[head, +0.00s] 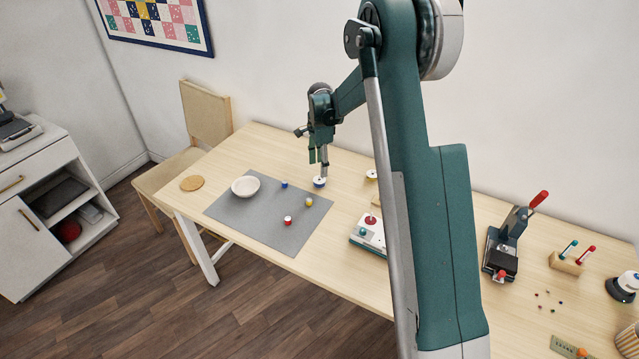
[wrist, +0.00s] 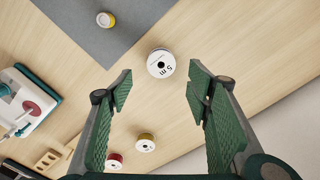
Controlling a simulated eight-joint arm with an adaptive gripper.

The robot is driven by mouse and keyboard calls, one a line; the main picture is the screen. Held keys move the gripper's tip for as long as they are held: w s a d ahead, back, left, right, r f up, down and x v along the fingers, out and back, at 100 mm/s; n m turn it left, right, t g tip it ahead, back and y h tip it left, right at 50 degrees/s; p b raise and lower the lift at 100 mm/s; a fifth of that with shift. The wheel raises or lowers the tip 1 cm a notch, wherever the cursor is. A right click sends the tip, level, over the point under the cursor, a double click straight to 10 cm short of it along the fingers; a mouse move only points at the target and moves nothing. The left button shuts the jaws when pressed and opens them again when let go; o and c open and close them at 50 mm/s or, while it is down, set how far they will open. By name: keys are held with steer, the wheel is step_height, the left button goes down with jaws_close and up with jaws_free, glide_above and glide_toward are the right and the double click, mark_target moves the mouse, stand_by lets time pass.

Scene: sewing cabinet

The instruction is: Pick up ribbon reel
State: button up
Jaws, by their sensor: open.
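A white reel marked "5 m" (wrist: 161,64), the one that looks most like a ribbon reel, lies flat on the table with its label facing up. In the head view it shows as a white and blue reel (head: 319,183), just below my gripper (head: 319,163). In the wrist view my gripper (wrist: 160,86) is open and empty. The reel appears centred between the two green fingers, just past their tips, with no visible contact. Two similar reels, one with a yellow edge (wrist: 145,142) and one red (wrist: 115,160), lie nearer the wrist view's bottom edge.
A grey mat (head: 235,212) holds a white bowl (head: 245,186) and small blue, yellow and red spools. A white and teal device (head: 370,236) stands on the table right of the mat. A red-handled press (head: 503,255) stands farther right.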

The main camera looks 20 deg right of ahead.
mark_target(320, 179)
steer(key=shift+f, duration=1.3)
steer(key=shift+w+a+f+b, duration=0.1)
steer(key=shift+f+b, duration=0.7)
steer(key=shift+f, duration=1.8)
steer(key=c, duration=0.9)
